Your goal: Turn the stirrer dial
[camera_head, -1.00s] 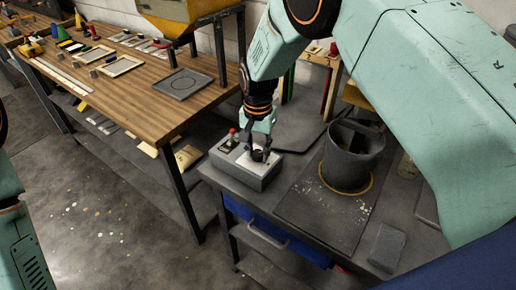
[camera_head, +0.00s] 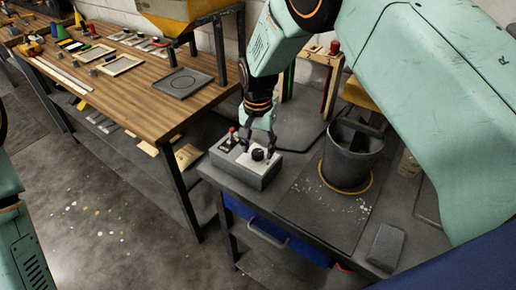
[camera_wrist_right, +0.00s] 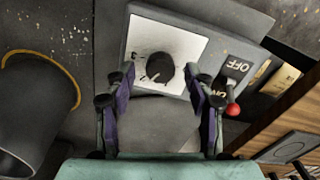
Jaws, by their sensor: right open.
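The stirrer dial is a round black knob (camera_head: 258,154) on a white plate on top of a grey control box (camera_head: 250,172). It also shows in the right wrist view (camera_wrist_right: 160,69), with marks on the plate beside it. My right gripper (camera_head: 258,140) is open, with its fingers just behind the knob in the head view. In the wrist view the fingers (camera_wrist_right: 160,82) are spread to either side of the knob, with a visible gap on each side. They hold nothing. My left arm shows at the left edge, but its gripper is out of view.
A red-tipped lever switch (camera_wrist_right: 232,100) marked OFF and ON is on the box beside the dial plate. A dark bucket (camera_head: 350,158) stands to the right on a spattered mat. A grey block (camera_head: 386,247) lies at the bench's front. A wooden table (camera_head: 130,85) is at left.

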